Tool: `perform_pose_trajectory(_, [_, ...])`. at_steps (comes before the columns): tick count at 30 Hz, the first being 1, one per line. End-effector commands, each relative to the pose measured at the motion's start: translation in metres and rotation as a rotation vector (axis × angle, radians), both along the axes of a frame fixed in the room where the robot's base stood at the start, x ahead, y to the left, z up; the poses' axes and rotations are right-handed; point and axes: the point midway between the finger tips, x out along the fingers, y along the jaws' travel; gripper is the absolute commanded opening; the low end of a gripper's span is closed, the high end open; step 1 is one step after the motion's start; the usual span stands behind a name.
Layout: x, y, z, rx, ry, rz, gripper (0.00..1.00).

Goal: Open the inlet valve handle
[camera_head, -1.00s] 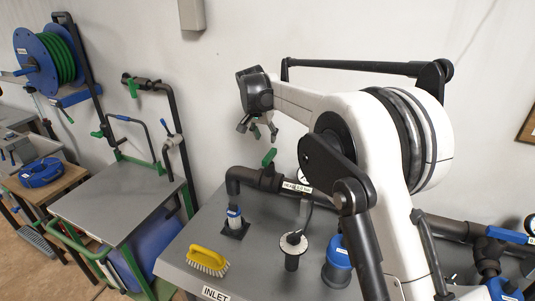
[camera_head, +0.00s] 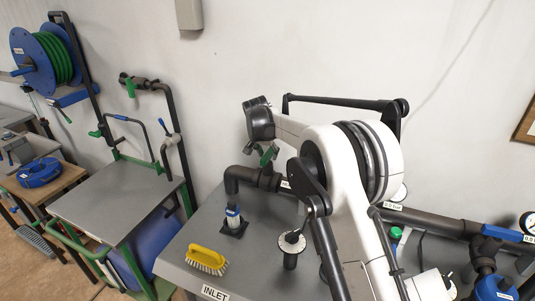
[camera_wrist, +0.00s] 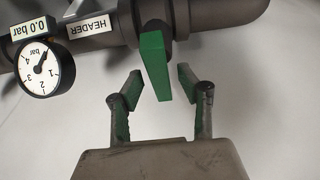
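The inlet valve handle is a green lever (camera_wrist: 155,66) on a dark grey pipe (camera_wrist: 205,14) in the wrist view. It points from the pipe toward my gripper. My gripper (camera_wrist: 160,84) is open, with one finger on each side of the lever's free end. Gaps show between the lever and both fingers, so it is not gripped. The INLET label (camera_head: 215,293) is on the bench's front edge.
A yellow brush (camera_head: 207,260) and a dark upright fitting (camera_head: 291,248) stand on the grey bench. The wall is close behind the pipe.

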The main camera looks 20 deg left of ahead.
Motion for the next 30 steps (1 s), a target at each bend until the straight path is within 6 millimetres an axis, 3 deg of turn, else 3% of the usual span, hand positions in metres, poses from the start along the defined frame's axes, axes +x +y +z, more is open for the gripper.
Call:
perform_pose_trajectory(2, [-0.0001,0.0001,0.0002,0.000,0.000,0.000,0.35])
perform_pose_trajectory(10, [-0.0002,0.0001,0.0005,0.000,0.000,0.000,0.00])
perform_pose_trajectory(20, [-0.0002,-0.0002,-0.0001,0.001,0.000,0.030,0.00])
perform_pose_trajectory(30, [-0.0003,-0.0011,-0.0017,0.001,0.000,0.234,0.00])
